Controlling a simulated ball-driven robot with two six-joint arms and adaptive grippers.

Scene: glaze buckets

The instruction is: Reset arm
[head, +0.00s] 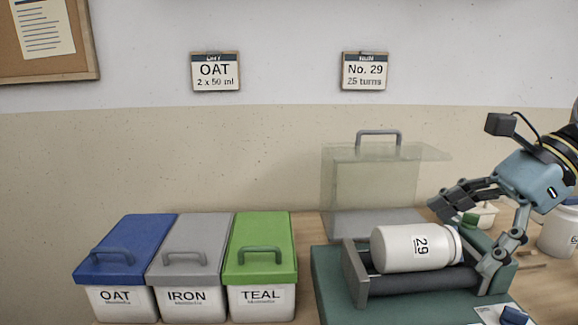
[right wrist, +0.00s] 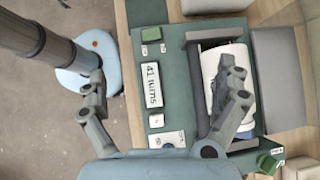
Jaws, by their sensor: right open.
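My right gripper (head: 463,245) is open and empty, above and to the right of the roller stand. In the right wrist view its fingers (right wrist: 165,78) are spread wide, one over the floor side and one over the jar. The white jar (head: 400,248) labelled 29 lies on its side on the dark rollers (head: 415,281); it also shows in the right wrist view (right wrist: 209,65), partly hidden by a finger. A display reading "41 turns" (right wrist: 152,85) lies on the green base between the fingers. My left gripper is in neither view.
Lidded bins OAT (head: 115,303), IRON (head: 187,304) and TEAL (head: 262,303) stand closed at left. A clear guard (head: 370,185) with a handle stands behind the rollers. Wall cards read OAT 2 x 50 ml (head: 215,76) and No. 29, 25 turns (head: 365,76). Another white jar (head: 558,232) stands far right.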

